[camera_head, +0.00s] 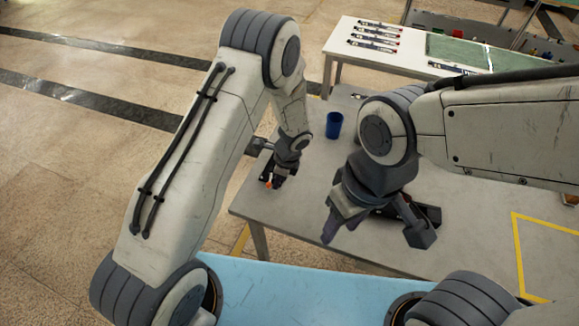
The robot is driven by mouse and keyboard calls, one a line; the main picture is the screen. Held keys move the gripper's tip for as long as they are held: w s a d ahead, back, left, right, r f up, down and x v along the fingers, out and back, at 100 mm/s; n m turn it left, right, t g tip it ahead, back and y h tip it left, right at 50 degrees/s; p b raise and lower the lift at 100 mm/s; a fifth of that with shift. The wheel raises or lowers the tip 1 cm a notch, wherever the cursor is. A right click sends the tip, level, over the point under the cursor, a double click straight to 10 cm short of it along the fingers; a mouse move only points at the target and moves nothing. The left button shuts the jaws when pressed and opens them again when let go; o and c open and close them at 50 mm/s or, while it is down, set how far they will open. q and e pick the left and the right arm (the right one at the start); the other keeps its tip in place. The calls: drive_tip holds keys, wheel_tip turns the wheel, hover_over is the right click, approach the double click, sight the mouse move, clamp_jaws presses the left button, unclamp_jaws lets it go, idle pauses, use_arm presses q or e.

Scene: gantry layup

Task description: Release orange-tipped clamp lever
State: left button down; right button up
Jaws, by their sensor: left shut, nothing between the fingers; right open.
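A small orange tip (269,184) shows at the left edge of the grey table, on a dark clamp (265,172) that is partly hidden behind my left gripper. My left gripper (277,183) is shut and empty, right beside the orange tip. I cannot tell whether it touches the lever. My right gripper (375,238) is open above the front middle of the table, with its fingers spread wide. A dark device (430,213) lies on the table behind and partly under the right gripper.
A blue cup (334,125) stands on the grey table (460,225) between my arms. Yellow tape (516,255) marks an area at right. A white table (345,62) at the back holds several slim tools (374,37) and a green mat (455,50). A light blue surface (300,297) lies in front.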

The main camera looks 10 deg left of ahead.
use_arm(q)
drive_tip(key=shift+w, duration=0.1)
use_arm(e)
drive_tip(key=shift+r, duration=0.15)
use_arm(q)
drive_tip(key=shift+w+p, duration=0.45)
drive_tip(key=shift+w, duration=0.25)
use_arm(e)
drive_tip(key=shift+r, duration=0.3)
use_arm(q)
drive_tip(key=shift+d+r, duration=0.1)
drive_tip(key=shift+d, duration=0.2)
drive_tip(key=d, duration=0.3)
drive_tip(key=shift+s+r+p, duration=0.2)
drive_tip(key=shift+r+p, duration=0.05)
drive_tip(key=shift+p, duration=0.15)
drive_tip(key=b+v, duration=0.2)
drive_tip(key=v, duration=0.8)
use_arm(e)
drive_tip(key=shift+s+d+f, duration=0.1)
drive_tip(key=shift+d+f, duration=0.35)
drive_tip(key=shift+f, duration=0.2)
use_arm(q)
drive_tip(key=shift+d, duration=0.15)
